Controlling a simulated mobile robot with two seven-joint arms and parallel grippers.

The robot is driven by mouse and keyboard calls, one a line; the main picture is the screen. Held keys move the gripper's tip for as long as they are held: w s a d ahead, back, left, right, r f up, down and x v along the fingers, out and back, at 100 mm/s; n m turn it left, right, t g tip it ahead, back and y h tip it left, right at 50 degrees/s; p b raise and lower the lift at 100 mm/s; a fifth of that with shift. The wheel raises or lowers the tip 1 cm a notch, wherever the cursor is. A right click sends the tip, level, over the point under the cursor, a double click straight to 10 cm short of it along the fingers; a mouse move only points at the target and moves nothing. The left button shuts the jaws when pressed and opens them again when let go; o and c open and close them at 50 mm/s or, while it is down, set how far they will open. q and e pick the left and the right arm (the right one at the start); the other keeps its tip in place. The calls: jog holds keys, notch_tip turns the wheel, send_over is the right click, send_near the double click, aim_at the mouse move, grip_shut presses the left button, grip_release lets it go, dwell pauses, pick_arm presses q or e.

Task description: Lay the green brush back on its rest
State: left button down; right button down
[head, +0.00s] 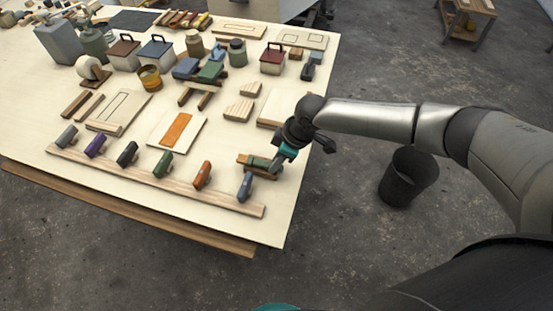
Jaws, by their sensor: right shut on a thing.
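My right gripper (279,163) is at the right part of the pale table, shut on the green brush (259,163). The brush is small in the picture and partly hidden by the gripper. Light wooden strips (243,158), which look like its rest, show at and under the brush. I cannot tell whether the brush touches them or is just above. My left gripper is not in view.
A long wooden rail (150,182) with several coloured blocks, one blue block (245,186) close to the gripper, runs along the front. Boards, tins and lidded boxes stand farther back. A dark bin (409,177) stands on the floor at right.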

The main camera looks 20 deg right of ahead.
jog(key=shift+p, duration=0.45)
dwell(1.1)
dwell(0.4)
jog(key=c, duration=0.6)
grip_release()
jog(key=p+v, duration=0.1)
jog(key=v, duration=1.4)
jog(key=shift+s+r, duration=0.1)
jog(key=shift+r, duration=0.05)
jog(key=shift+a, duration=0.1)
